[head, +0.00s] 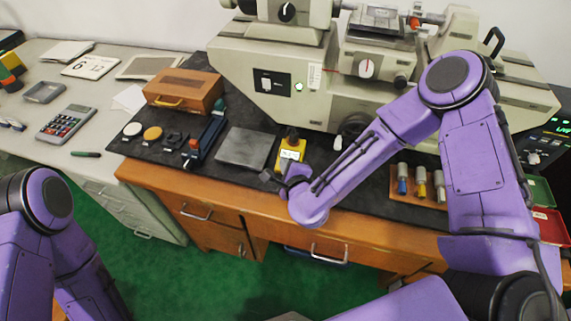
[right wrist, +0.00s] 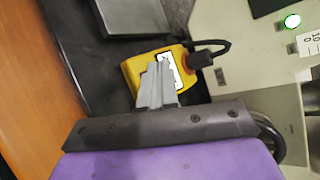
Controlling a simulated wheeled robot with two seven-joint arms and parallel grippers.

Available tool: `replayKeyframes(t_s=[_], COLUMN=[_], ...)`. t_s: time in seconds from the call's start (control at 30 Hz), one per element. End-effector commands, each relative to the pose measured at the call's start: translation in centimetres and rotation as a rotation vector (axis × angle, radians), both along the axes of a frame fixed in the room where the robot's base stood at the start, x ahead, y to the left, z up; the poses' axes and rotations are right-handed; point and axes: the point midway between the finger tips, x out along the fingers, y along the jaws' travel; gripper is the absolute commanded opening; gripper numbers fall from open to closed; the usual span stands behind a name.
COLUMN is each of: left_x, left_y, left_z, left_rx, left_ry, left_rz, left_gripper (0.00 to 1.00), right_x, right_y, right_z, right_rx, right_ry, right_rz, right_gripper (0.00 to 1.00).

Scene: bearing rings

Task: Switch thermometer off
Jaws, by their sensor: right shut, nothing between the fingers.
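The thermometer is a small yellow box (head: 284,163) with a white display and a dark plug and cable at its far end. It lies on the black mat below the machine. In the right wrist view the yellow thermometer (right wrist: 132,68) is partly hidden behind the fingers. My right gripper (head: 270,177) is at the near left side of the thermometer. In the right wrist view its fingers (right wrist: 158,75) are shut together with nothing between them, in front of the thermometer's face. I cannot tell if they touch it. My left arm shows at the lower left, but its gripper is out of view.
A grey metal plate (head: 243,148) lies just left of the thermometer. A large beige machine (head: 270,80) stands behind. A wooden box (head: 183,90) and small parts are at the left. Several colored-handled tools (head: 420,185) stand in a wooden holder to the right.

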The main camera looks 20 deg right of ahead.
Motion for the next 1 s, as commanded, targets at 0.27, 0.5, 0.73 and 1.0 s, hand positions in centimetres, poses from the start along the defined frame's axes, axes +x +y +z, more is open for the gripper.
replayKeyframes(t_s=[0.27,0.5,0.73,1.0], left_x=[0.0,0.0,-0.01,0.0], left_y=[0.0,0.01,0.0,0.01], left_z=[0.0,-0.09,-0.91,-0.79], left_rx=[0.0,0.0,0.0,0.0], left_ry=[0.0,0.0,0.0,0.0], left_rz=[0.0,0.0,0.0,0.0], left_gripper=[0.54,0.54,0.54,0.54], right_x=[0.0,0.01,0.16,0.17], right_y=[0.0,-0.02,-0.23,-0.23], right_z=[0.0,-0.09,-0.92,-0.81], right_rx=[0.0,0.0,0.0,0.0], right_ry=[0.0,0.0,0.0,0.0], right_rz=[0.0,0.0,0.0,0.0], right_gripper=[0.0,0.0,0.0,0.0])
